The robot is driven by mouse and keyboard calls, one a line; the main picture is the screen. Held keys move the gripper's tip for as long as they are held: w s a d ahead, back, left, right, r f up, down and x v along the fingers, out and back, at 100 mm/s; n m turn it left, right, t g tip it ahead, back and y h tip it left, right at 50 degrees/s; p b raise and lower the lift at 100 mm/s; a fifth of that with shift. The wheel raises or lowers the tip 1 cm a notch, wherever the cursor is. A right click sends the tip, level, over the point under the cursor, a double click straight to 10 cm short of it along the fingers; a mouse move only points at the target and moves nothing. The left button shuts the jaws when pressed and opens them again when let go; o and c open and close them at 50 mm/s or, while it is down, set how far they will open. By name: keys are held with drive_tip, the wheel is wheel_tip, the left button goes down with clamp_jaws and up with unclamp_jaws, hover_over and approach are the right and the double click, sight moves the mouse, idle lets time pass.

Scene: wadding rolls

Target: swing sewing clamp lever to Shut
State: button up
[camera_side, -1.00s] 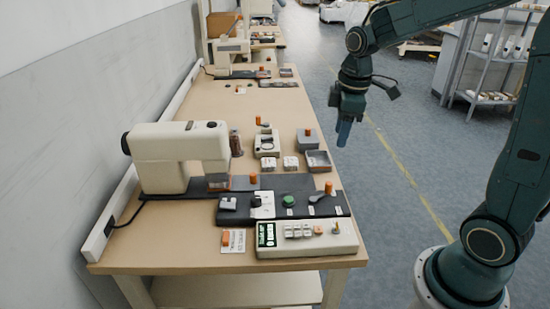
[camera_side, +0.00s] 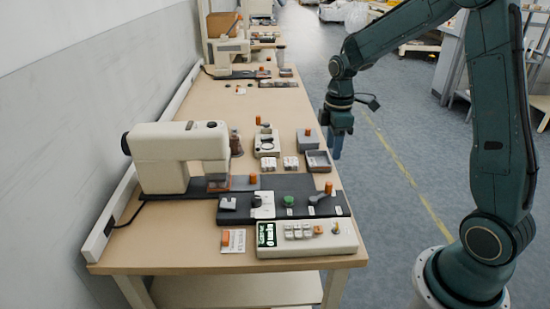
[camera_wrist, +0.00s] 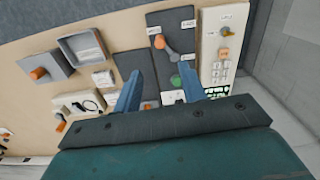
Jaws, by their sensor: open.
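A grey lever with an orange knob (camera_side: 327,189) sits at the right end of the dark panel (camera_side: 285,213) in front of the sewing machine (camera_side: 180,158). It appears to be the clamp lever, with two small white labels beside it that I cannot read. In the wrist view the lever (camera_wrist: 166,48) lies tilted, knob toward one label, just beyond my fingertips. My gripper (camera_side: 337,146) is above the table's right edge, behind and higher than the lever, touching nothing. The wrist view shows its blue fingers (camera_wrist: 161,74) apart and empty.
A green button (camera_side: 289,200) is beside the lever. A cream control box (camera_side: 305,239) lies in front of the panel. A grey tray (camera_side: 319,161) and a grey block with an orange knob (camera_side: 307,138) are behind it. The table's far middle is mostly clear.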

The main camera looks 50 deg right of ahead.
sight(329, 183)
wheel_tip(329, 183, down, 13)
drive_tip(key=shift+r, duration=0.2)
idle(0.4)
clamp_jaws()
